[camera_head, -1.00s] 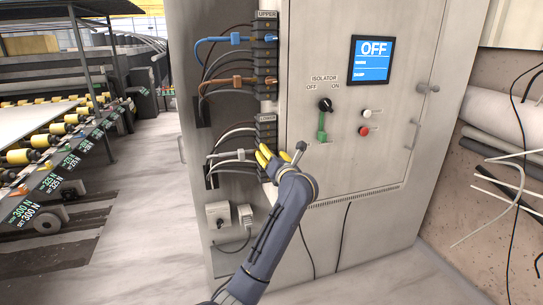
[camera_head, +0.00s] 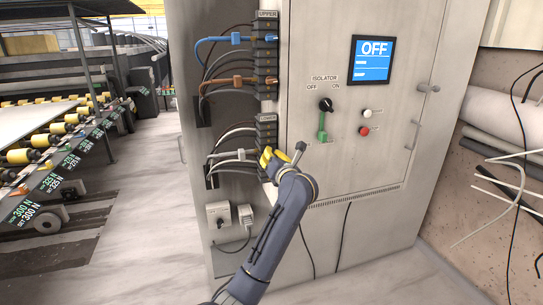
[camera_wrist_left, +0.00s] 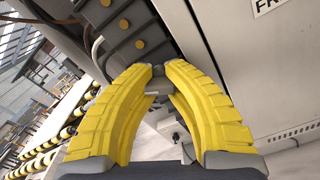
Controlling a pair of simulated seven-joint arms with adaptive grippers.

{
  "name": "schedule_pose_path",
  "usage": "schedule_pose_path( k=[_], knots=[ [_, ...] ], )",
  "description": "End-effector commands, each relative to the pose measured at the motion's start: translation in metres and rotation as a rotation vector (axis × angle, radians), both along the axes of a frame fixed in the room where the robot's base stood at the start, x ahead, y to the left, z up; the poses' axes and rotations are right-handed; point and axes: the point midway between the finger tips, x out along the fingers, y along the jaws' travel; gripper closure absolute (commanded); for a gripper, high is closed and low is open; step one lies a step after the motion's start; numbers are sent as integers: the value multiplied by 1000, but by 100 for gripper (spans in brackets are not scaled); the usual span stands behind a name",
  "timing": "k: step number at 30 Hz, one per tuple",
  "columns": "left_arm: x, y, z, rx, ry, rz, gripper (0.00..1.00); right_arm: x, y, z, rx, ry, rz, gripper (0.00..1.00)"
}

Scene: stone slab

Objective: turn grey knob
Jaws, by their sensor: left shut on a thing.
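My left gripper (camera_head: 266,157) has yellow fingers at the lower part of the terminal block marked LOWER (camera_head: 266,132), on the left side of the cabinet. In the left wrist view the fingers (camera_wrist_left: 157,80) come together at their tips, shut on a small grey piece (camera_wrist_left: 156,91), which I take to be the grey knob. The fingers hide most of it, so its angle cannot be told. In the head view the fingers cover it fully. My right gripper is in neither view.
The cabinet door carries a black isolator switch (camera_head: 325,104), a green tag (camera_head: 322,126), white and red buttons (camera_head: 365,131) and a screen reading OFF (camera_head: 372,60). A grey switch box (camera_head: 218,221) sits below.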

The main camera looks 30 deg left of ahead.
Motion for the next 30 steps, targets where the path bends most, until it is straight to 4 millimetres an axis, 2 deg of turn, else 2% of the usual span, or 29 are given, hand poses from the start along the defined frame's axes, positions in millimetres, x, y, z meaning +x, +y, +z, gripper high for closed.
schedule_pose_path(
  k=[6,17,18,27,30],
  knots=[
    [0,-2,6,-74,-106,-3,100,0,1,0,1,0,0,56],
    [0,-1,8,-89,-130,-4,100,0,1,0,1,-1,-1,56],
    [0,-1,9,-89,-130,-4,85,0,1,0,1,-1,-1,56],
    [0,-1,6,-92,-125,-2,50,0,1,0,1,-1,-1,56],
    [0,0,5,-94,-124,-1,49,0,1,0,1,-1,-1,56]
  ],
)
